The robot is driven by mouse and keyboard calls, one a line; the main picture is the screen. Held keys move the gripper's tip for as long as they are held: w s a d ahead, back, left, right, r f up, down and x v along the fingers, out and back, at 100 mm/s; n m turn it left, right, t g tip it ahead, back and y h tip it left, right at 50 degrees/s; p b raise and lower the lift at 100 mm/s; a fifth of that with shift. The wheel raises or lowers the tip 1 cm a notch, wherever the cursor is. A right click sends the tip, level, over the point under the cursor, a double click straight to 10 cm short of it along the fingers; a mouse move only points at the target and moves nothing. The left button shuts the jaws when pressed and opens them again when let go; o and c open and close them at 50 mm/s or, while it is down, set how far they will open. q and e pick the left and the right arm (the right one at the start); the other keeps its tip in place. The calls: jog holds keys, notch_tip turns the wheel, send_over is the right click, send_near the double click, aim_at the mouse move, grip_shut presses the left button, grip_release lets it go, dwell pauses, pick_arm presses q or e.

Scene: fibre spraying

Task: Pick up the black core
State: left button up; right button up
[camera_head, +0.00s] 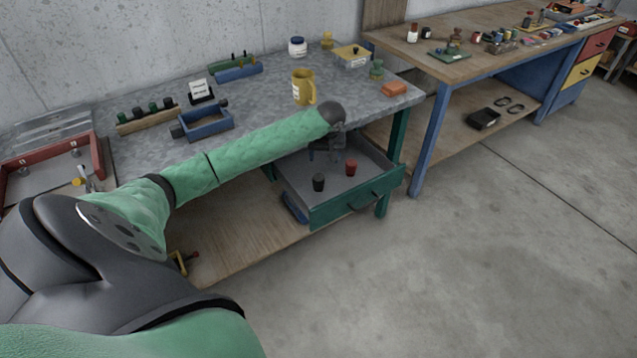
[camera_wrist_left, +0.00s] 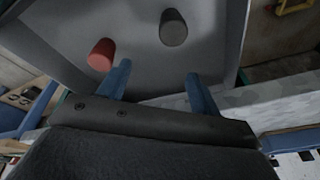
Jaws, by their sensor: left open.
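The black core (camera_head: 318,182) stands in the open green drawer (camera_head: 355,201) under the grey bench top. A red core (camera_head: 351,168) stands to its right. My left gripper (camera_head: 335,157) is open and empty over the back part of the drawer, apart from both cores. In the left wrist view, the two blue fingers are spread, with the gripper (camera_wrist_left: 157,73) short of the cores. There the black core (camera_wrist_left: 173,29) looks dark grey and lies beyond the fingers, and the red core (camera_wrist_left: 101,54) is near the left fingertip. My right gripper is not in view.
The grey bench top (camera_head: 265,125) lies behind and above the drawer. A yellow mug (camera_head: 302,88) and an orange block (camera_head: 393,89) stand on it. The drawer floor around the cores is mostly clear.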

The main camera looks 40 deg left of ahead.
aim_at(319, 177)
pick_arm(q)
jog(key=shift+s+f+n+g+h, duration=0.35)
jog(key=shift+f+n, duration=0.15)
jog(key=shift+n, duration=0.5)
jog(key=shift+s+d+f+n, duration=0.1)
jog(key=shift+s+f+n, duration=0.15)
jog(key=shift+n, duration=0.65)
jog(key=n, duration=0.1)
jog(key=s+n+g, duration=0.1)
jog(key=n, duration=0.1)
jog(key=shift+d, duration=0.2)
jog(key=shift+n, duration=1.1)
jog(key=shift+a+f+p, duration=0.2)
jog(key=shift+f+p, duration=0.25)
jog(key=shift+f, duration=0.8)
jog(key=f+p, duration=0.1)
jog(key=f, duration=0.1)
jog(key=f+p, duration=0.1)
jog(key=f, duration=0.1)
jog(key=shift+a, duration=0.4)
jog(key=shift+f+p, duration=0.3)
jog(key=shift+f, duration=0.35)
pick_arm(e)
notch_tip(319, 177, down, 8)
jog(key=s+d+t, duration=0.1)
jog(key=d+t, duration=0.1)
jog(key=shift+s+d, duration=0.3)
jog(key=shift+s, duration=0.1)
